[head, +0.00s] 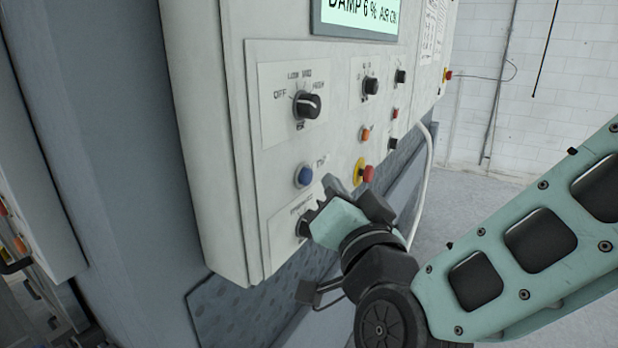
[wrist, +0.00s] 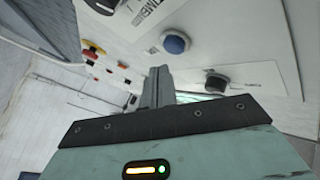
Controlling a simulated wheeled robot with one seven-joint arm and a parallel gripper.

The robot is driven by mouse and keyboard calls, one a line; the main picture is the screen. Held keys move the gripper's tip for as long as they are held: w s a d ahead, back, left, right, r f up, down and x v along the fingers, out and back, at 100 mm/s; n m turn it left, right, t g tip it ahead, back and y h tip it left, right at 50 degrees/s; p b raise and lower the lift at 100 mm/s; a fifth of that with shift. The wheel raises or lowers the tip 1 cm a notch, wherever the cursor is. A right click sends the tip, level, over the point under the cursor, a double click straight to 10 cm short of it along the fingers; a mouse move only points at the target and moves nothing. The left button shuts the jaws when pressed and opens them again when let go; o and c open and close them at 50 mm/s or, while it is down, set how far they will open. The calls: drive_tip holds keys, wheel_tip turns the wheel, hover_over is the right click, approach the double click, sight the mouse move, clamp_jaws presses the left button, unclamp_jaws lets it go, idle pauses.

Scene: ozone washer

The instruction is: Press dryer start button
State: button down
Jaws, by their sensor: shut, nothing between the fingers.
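The control panel (head: 235,160) has several knobs and buttons. A round blue button (head: 303,175) sits at its lower left, with a small label I cannot read. It also shows in the wrist view (wrist: 176,43). My gripper (head: 328,183) is shut and empty, its fingertips close to the panel, a little right of and below the blue button. In the wrist view the closed fingers (wrist: 158,80) point toward the panel, just beside the blue button; I see no contact. I cannot tell from the labels which button is the dryer start.
A black knob (head: 303,225) is partly hidden behind my gripper. A red emergency stop with a yellow ring (head: 367,173) and an orange button (head: 366,133) lie to the right. A larger selector knob (head: 307,105) is above. A display (head: 358,16) reads "DAMP 6 %".

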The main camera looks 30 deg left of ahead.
drive_tip(key=d, duration=0.4)
drive_tip(key=shift+s+d+b, duration=0.2)
drive_tip(key=shift+b, duration=0.15)
idle(0.6)
drive_tip(key=s+d+f+n+g+h+b, duration=0.25)
drive_tip(key=d+f+g, duration=0.2)
drive_tip(key=f, duration=0.25)
drive_tip(key=s+d+f+n+g+h+b, duration=0.1)
drive_tip(key=s+d+f+n+g+h, duration=0.15)
drive_tip(key=f+n+g, duration=0.35)
drive_tip(key=s+d+f+g+h, duration=0.2)
drive_tip(key=s+d, duration=0.3)
drive_tip(key=d, duration=0.4)
drive_tip(key=s+d+f+m+g+h+b, duration=0.1)
drive_tip(key=s+d+f+h, duration=0.3)
drive_tip(key=d, duration=0.6)
drive_tip(key=shift+s+g+h, duration=0.5)
drive_tip(key=shift+s+g, duration=0.25)
drive_tip(key=shift+s, duration=0.15)
